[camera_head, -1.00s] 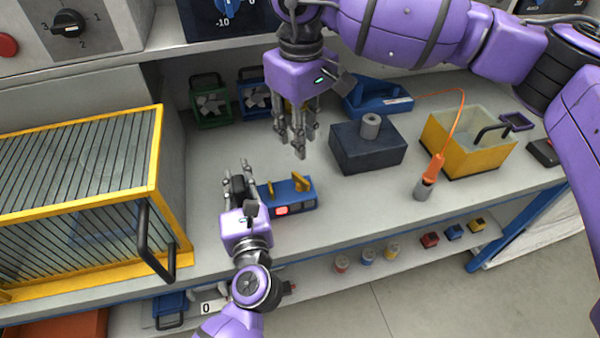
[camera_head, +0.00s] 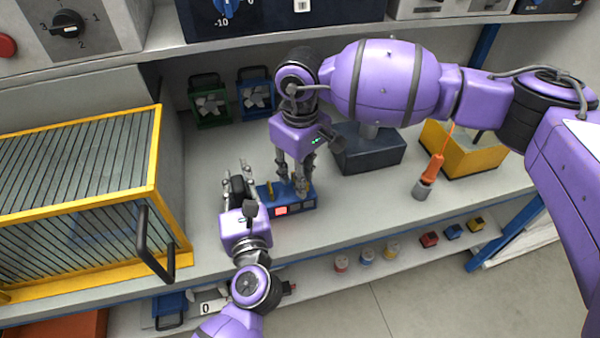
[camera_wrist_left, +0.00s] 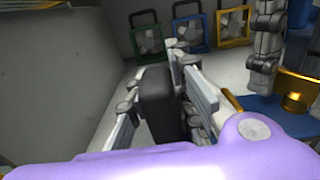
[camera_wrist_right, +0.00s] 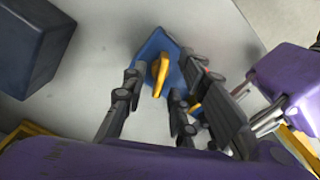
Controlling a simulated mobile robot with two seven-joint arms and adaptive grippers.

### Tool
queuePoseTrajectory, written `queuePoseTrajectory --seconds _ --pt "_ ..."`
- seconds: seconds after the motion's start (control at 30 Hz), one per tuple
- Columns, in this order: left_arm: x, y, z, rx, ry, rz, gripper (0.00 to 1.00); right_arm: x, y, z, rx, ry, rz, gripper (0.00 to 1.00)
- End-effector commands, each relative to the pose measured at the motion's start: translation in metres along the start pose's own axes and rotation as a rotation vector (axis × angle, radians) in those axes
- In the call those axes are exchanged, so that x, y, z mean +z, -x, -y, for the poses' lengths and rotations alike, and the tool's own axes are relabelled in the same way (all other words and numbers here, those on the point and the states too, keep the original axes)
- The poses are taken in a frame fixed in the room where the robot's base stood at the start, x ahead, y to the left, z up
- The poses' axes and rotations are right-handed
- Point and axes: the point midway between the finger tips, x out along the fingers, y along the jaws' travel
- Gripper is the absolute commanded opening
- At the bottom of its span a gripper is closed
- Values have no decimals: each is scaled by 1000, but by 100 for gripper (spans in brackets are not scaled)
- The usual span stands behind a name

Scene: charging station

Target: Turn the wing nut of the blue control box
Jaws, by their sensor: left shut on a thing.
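The blue control box (camera_head: 292,208) lies on the bench in front of me, with a red panel on its front face. One yellow wing-shaped part (camera_head: 269,190) stands on its left side; in the right wrist view a yellow part (camera_wrist_right: 160,74) stands upright on the blue top. My right gripper (camera_head: 293,187) points down over the box's right side, fingers spread; it hides the right yellow part in the head view. I cannot tell if it touches. My left gripper (camera_head: 237,180) is shut on a black block (camera_wrist_left: 157,103), just left of the box.
A yellow-framed cage (camera_head: 150,150) with a black handle stands at the left. Green (camera_head: 210,105) and blue (camera_head: 256,95) fan frames stand behind. A dark block (camera_head: 375,155), an orange-handled tool (camera_head: 432,172) and a yellow bin (camera_head: 480,150) are to the right.

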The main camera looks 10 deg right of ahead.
Motion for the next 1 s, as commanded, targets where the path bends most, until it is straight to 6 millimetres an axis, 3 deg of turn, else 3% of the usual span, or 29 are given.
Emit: queuePoseTrajectory --seconds 0.23,0.43,1.0 --pt "0 0 0 0 -1 0 0 0 0 0 0 0 0 27" --pt "0 0 0 0 -1 0 0 0 0 0 0 0 -1 0" --pt "0 0 0 0 -1 0 0 0 0 0 0 -94 -1 0"
